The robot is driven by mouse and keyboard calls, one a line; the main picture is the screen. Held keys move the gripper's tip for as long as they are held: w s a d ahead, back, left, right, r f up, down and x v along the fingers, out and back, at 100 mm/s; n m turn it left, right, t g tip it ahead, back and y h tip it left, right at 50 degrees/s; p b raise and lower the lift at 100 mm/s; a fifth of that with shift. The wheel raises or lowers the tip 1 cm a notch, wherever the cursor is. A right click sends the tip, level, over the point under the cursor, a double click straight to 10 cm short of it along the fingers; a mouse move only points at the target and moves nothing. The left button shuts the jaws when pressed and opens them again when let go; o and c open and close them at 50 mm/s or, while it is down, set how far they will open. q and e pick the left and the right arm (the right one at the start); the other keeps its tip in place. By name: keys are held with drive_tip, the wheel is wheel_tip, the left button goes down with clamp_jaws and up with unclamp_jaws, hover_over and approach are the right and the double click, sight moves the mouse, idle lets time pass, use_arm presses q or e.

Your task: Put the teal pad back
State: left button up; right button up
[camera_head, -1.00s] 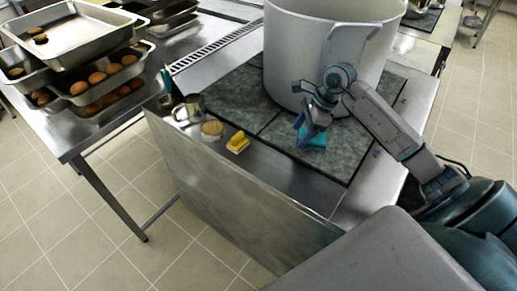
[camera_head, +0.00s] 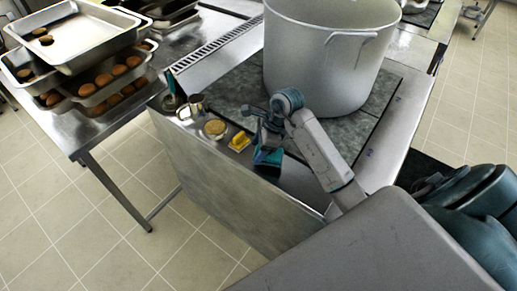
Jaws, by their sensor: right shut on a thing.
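The teal pad (camera_head: 268,158) hangs at the jaws of my right gripper (camera_head: 266,146), which is shut on it. It is over the steel front strip of the stove, just right of the yellow block. I cannot tell whether it touches the surface. The gripper hides its upper part. My left gripper is not in view.
A large grey stockpot (camera_head: 325,60) stands behind my right arm on dark plates. The yellow block (camera_head: 240,141), a round tan item (camera_head: 214,128) and a metal mug (camera_head: 191,107) line the front strip. Stacked trays (camera_head: 75,42) with brown round items stand on the left table.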

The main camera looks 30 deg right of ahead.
drive_tip(key=shift+f+p, duration=0.35)
drive_tip(key=shift+f, duration=0.85)
drive_tip(key=o, duration=1.1)
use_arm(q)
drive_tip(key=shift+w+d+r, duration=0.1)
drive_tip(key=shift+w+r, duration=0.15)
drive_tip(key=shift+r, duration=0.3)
